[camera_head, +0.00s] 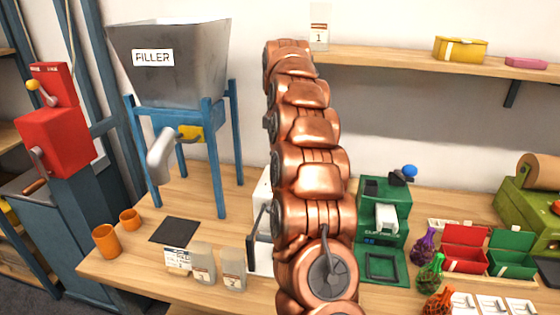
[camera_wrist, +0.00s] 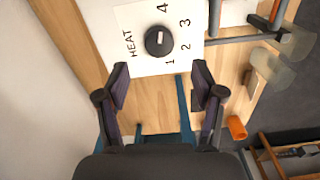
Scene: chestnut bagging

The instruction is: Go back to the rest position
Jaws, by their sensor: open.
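My gripper (camera_wrist: 160,85) is open in the wrist view, with its two dark fingers apart and nothing between them. Beyond the fingertips is a white panel (camera_wrist: 130,30) marked HEAT, with a black dial (camera_wrist: 159,41) and numbers around it. In the head view my copper arm rises through the middle of the picture, and my gripper is not visible there.
The filler hopper (camera_head: 170,85) on its blue stand (camera_head: 215,165) is left of my arm. A green machine (camera_head: 382,255) is right. A shelf (camera_head: 400,62) runs behind.

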